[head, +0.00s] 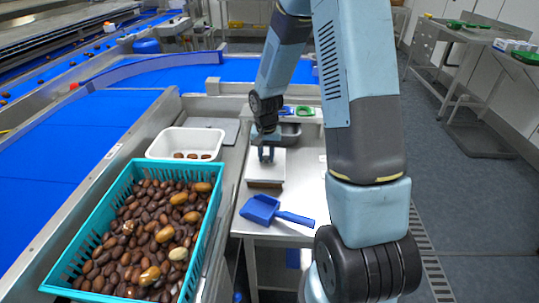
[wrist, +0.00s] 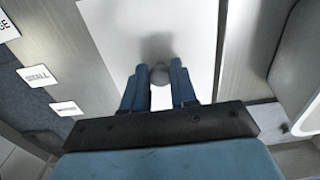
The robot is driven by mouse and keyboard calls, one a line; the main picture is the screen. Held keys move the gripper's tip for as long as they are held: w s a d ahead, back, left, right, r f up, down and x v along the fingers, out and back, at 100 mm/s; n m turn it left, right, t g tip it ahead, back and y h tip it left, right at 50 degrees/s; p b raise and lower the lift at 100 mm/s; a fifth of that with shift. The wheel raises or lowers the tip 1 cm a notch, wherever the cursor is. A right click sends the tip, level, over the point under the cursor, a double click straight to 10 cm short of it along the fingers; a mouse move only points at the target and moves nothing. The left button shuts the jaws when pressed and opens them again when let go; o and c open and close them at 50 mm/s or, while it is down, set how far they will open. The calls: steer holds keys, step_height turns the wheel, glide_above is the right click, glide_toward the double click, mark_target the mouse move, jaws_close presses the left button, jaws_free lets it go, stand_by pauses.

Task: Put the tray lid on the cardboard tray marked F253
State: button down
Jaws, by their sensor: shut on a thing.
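The tray lid (head: 263,169) is a flat white plate on the steel bench. It also fills the top middle of the wrist view (wrist: 150,22), with a round grey knob (wrist: 159,74). My gripper (head: 266,155) points down over the lid, and its blue fingers (wrist: 159,82) are shut on the knob. A brown cardboard tray (head: 265,184) shows as a thin strip under the lid's near edge. The lid hides the rest of it. I cannot tell whether the lid rests on the tray or hangs just above it. No F253 mark is readable.
A blue scoop (head: 264,210) lies just in front on the bench. A teal crate of dates (head: 58,270) and a white tub (head: 160,147) stand to the left. A grey metal bin (head: 291,136) is behind. Small labels (wrist: 38,75) line the bench in the wrist view.

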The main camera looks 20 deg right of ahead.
steer(key=shift+f, duration=0.3)
steer(key=c, duration=0.8)
jaws_free()
steer(key=o, duration=0.4)
steer(key=shift+w, duration=0.1)
steer(key=shift+r, duration=0.1)
steer(key=shift+r, duration=3.45)
